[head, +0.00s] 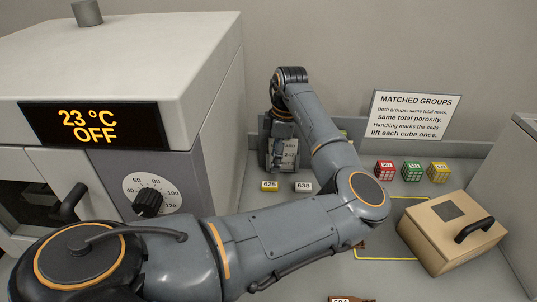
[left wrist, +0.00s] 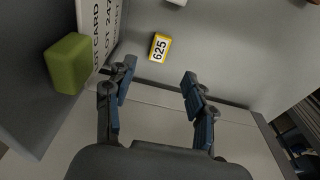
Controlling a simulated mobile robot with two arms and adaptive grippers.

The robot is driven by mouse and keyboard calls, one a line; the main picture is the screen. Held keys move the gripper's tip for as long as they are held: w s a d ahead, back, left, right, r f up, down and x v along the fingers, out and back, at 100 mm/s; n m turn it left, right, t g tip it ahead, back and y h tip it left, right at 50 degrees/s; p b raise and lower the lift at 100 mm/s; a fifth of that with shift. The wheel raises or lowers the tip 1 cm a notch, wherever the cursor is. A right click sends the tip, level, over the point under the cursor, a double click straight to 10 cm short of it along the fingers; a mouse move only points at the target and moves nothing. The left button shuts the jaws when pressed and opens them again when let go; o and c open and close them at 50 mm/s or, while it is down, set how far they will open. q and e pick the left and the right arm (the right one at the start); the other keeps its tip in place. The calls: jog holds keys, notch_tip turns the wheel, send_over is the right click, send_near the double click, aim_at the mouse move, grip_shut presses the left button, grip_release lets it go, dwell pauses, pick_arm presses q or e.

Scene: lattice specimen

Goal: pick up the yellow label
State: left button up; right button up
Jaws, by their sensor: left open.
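The yellow label (head: 269,185), marked 625, lies on the grey worktop, left of a white label (head: 303,187) marked 638. In the left wrist view the yellow label (left wrist: 160,47) lies ahead of my left gripper (left wrist: 159,74), between the lines of its two fingers and apart from them. The fingers are spread, with nothing between them. In the head view my left gripper (head: 281,138) is behind the labels, in front of a lot card (head: 290,155), and partly hides it. My right gripper is not in view.
A green block (left wrist: 68,63) stands close to the left finger, by the lot card. Red, green and yellow cubes (head: 439,172) stand at the right, below a sign (head: 412,115). A tan box (head: 451,232) is at front right. A large oven (head: 215,95) stands left.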

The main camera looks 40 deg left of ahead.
aim_at(270, 184)
pick_arm(q)
notch_tip(270, 184, down, 3)
jog(key=shift+s+a, duration=0.1)
jog(key=shift+a, duration=0.05)
jog(key=shift+a+f, duration=0.1)
jog(key=shift+f, duration=0.5)
jog(key=shift+s+f+p, duration=0.1)
jog(key=shift+f+p, duration=0.2)
jog(key=f, duration=0.2)
jog(key=f+p, duration=0.1)
jog(key=shift+s+a+f, duration=0.3)
jog(key=shift+s, duration=0.05)
jog(key=shift+f, duration=0.4)
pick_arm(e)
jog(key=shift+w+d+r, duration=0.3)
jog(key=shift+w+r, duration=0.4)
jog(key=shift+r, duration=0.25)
pick_arm(q)
jog(key=shift+c, duration=0.2)
jog(key=c, duration=1)
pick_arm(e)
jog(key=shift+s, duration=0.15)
